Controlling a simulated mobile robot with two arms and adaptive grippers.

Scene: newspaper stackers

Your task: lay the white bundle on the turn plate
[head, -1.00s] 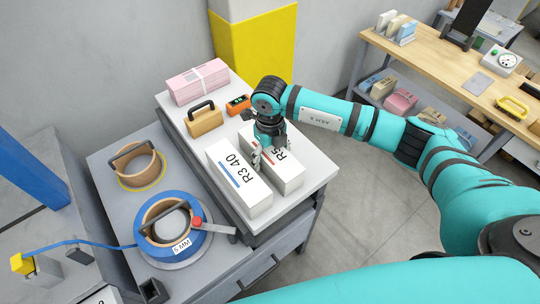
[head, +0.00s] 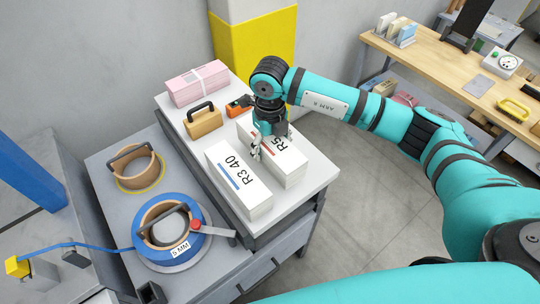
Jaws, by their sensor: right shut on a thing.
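Two white bundles lie side by side on the pale table top (head: 225,128). The left one (head: 238,180) is marked "R3 40" with a blue stripe. The right one (head: 289,168) is marked "R5" with a red stripe, its label partly hidden. My right gripper (head: 272,146) points down over the R5 bundle's far part and is shut on it, one finger in the gap between the bundles. I cannot tell whether the R5 bundle is clear of the table. My left gripper is out of view.
A pink strapped bundle (head: 199,84), a tan block with a black handle (head: 203,121) and an orange device (head: 237,107) sit behind. Lower left, a grey surface (head: 112,213) holds a blue ring (head: 150,250) and a tan ring (head: 137,167). A wooden workbench (head: 440,68) stands at right.

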